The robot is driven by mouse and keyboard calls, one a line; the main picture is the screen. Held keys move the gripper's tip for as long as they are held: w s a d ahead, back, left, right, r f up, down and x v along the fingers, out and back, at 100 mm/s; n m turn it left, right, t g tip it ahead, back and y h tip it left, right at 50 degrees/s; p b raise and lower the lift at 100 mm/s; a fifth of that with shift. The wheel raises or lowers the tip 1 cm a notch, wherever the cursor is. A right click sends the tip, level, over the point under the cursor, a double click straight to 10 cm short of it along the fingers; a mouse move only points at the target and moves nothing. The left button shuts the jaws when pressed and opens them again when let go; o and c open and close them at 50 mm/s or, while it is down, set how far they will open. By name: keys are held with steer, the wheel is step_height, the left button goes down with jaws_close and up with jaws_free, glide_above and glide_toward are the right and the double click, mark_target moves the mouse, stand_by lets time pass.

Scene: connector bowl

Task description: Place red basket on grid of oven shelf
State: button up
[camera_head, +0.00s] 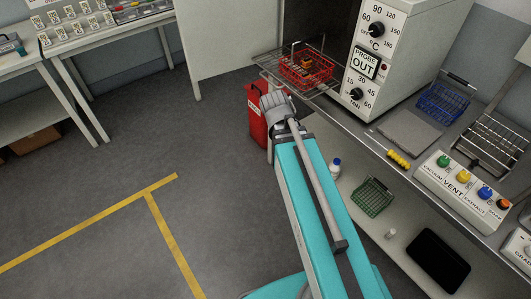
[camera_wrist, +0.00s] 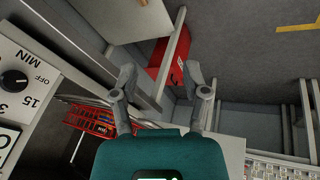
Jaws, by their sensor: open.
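The red wire basket (camera_head: 308,74) sits on the wire grid of the oven shelf (camera_head: 268,64), which sticks out of the oven front. Small orange and dark items lie in the basket. In the wrist view the basket (camera_wrist: 88,121) shows at the left, beside my gripper. My gripper (camera_head: 277,100) is in front of and below the shelf, apart from the basket. In the wrist view its two fingers are spread with nothing between them (camera_wrist: 158,80).
The white oven (camera_head: 405,45) with dials stands right of the basket. A red container (camera_head: 257,118) is on the floor close behind my gripper. A blue basket (camera_head: 442,103), a grey plate and a vent control box (camera_head: 462,190) are on the bench. Open floor lies left.

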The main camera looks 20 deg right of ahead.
steer(key=s+a+f+g+y, duration=0.1)
steer(key=s+a+g+y, duration=0.2)
steer(key=s+a, duration=0.3)
steer(key=shift+s+a+f, duration=0.25)
steer(key=shift+s+a, duration=0.1)
steer(key=shift+a, duration=0.9)
